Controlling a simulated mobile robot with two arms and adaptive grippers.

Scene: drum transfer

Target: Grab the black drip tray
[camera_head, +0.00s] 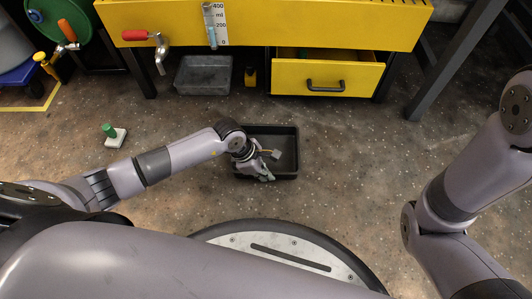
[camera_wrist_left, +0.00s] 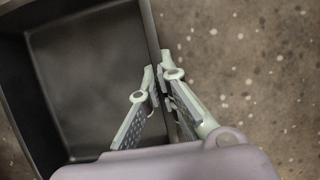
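The black drip tray (camera_head: 296,139) lies on the floor in front of the bench, a shallow open rectangular box. It also shows in the left wrist view (camera_wrist_left: 85,60), with its empty inside and one wall. My left gripper (camera_head: 268,176) is at the tray's near wall in the head view. In the left wrist view the fingertips (camera_wrist_left: 160,82) are close together on that wall, one finger inside the tray and one outside. The arm and hand cover part of the tray in the head view. My right gripper is out of view; only right arm links show.
A yellow drawer (camera_head: 325,76) is partly open. A white block with a green knob (camera_head: 115,137) lies left on the floor. Floor right of the tray is clear.

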